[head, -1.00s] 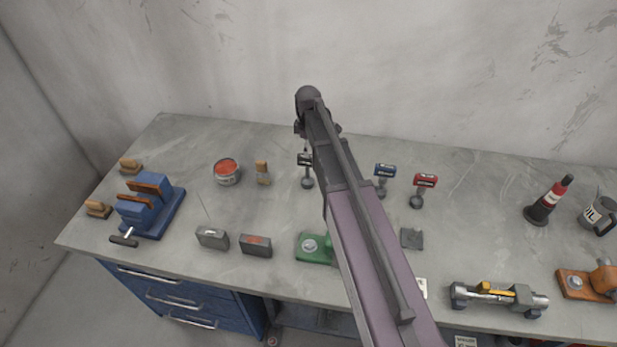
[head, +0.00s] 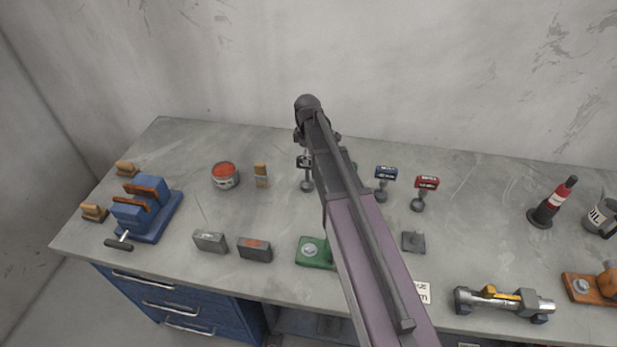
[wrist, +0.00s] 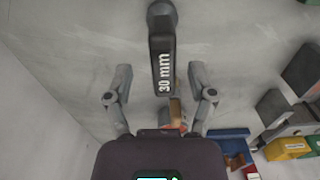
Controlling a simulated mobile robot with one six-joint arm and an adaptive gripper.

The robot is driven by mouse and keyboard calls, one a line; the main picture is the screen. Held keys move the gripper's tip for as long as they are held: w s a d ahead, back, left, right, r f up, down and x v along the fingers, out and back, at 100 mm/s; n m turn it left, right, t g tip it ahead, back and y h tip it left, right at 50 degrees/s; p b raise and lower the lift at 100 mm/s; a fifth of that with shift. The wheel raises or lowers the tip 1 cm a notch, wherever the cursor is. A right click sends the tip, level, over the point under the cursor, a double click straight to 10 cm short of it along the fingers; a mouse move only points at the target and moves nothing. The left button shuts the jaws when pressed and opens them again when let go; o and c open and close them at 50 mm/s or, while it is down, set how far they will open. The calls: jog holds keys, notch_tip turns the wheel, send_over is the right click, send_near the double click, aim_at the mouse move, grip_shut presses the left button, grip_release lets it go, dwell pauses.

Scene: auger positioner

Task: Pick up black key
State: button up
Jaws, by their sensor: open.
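The black key (wrist: 162,62) has a dark head marked "30 mm" and a round grey end in the wrist view. In the head view the black key (head: 306,185) stands on the workbench, its upper part partly covered by my gripper (head: 304,147). In the wrist view my gripper (wrist: 160,82) is open, with one finger on each side of the key's head and a visible gap on both sides.
On the workbench (head: 465,215), a blue key (head: 385,173) and a red key (head: 426,183) stand to the right. A brush (head: 261,175) and a red tin (head: 225,176) are to the left. A green block (head: 312,252) lies in front.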

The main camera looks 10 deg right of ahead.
aim_at(307, 168)
jog(key=shift+s+f+b, duration=0.25)
jog(key=shift+f+b, duration=0.7)
jog(key=shift+f, duration=0.25)
jog(key=shift+f+b, duration=1)
jog(key=shift+b, duration=0.05)
jog(key=shift+a, duration=0.1)
grip_shut()
